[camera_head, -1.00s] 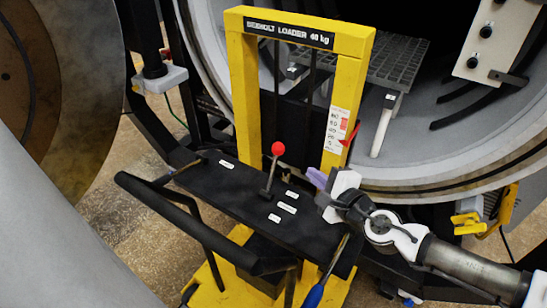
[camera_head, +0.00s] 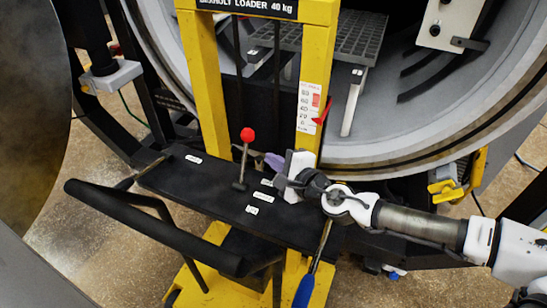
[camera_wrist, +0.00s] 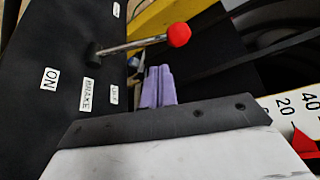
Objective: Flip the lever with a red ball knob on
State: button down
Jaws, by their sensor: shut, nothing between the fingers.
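The lever's red ball knob (camera_head: 247,135) tops a thin metal rod (camera_head: 243,164) standing from the loader's black panel, tilted slightly right. In the wrist view the red knob (camera_wrist: 179,35) is at the upper middle, and the rod runs left to its dark base. A white ON label (camera_wrist: 49,79) lies on the panel on one side of the base, with a BRAKE label (camera_wrist: 88,95) beside it. My gripper (camera_head: 273,160) is just right of the lever, with a visible gap. Its purple fingers (camera_wrist: 158,87) are together and empty, below the rod in the wrist view.
The yellow loader frame (camera_head: 205,90) rises behind the lever. A black push handle (camera_head: 150,225) is in front. A red pointer (camera_wrist: 304,143) and scale are close to my wrist. The round furnace opening and grid shelf (camera_head: 350,40) are behind.

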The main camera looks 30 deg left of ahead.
aim_at(245, 154)
jog(key=p+x, duration=0.2)
jog(key=x, duration=0.5)
jog(key=shift+w+a, duration=0.15)
jog(key=shift+a, duration=0.2)
jog(key=shift+f+b, duration=0.2)
jog(key=shift+b, duration=0.35)
